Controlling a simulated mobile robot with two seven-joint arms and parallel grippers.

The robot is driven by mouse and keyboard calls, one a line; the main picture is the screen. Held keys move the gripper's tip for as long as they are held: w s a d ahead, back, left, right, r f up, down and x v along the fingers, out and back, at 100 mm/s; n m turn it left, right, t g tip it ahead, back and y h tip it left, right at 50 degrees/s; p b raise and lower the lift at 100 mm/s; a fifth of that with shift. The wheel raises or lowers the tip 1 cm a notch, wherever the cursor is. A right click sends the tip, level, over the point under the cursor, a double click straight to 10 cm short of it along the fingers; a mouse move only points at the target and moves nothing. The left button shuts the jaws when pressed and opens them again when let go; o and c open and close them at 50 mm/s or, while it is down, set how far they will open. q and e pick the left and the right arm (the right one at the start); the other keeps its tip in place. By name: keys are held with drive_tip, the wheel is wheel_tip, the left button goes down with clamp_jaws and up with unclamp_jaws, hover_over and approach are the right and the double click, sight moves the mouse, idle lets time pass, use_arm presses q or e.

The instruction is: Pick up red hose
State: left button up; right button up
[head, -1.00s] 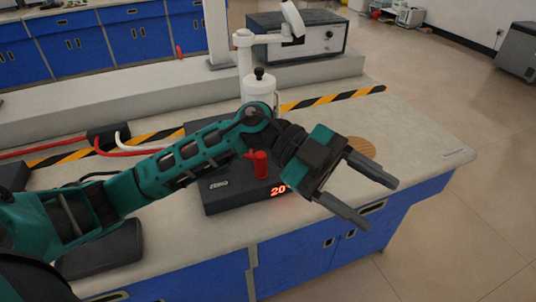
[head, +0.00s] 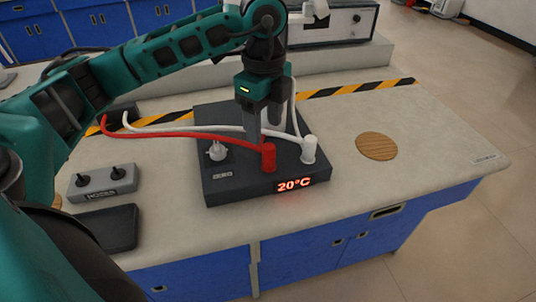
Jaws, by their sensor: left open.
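The red hose (head: 190,136) runs from a black block at the left to a red upright connector (head: 268,158) on top of a dark device (head: 232,184) with a red "20°C" display. My left gripper (head: 264,134) points down over the device, just behind and above the red connector. Its fingers are open, with nothing seen between them. I cannot tell whether a finger touches the hose. The gripper hides part of the white hose and the device top behind it. My right gripper is not in view.
A white hose (head: 172,128) runs behind the red one, and a white connector (head: 309,149) stands right of the red one. A small knob box (head: 103,183) and a dark pad (head: 108,228) lie left. A round wooden disc (head: 376,146) lies on the clear right bench.

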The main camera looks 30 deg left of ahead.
sight(269, 146)
use_arm(q)
drive_tip(key=f, duration=0.4)
drive_tip(key=d+f, duration=0.1)
drive_tip(key=f, duration=0.1)
drive_tip(key=shift+f, duration=0.25)
clamp_jaws()
idle(0.3)
drive_tip(key=shift+r, duration=0.15)
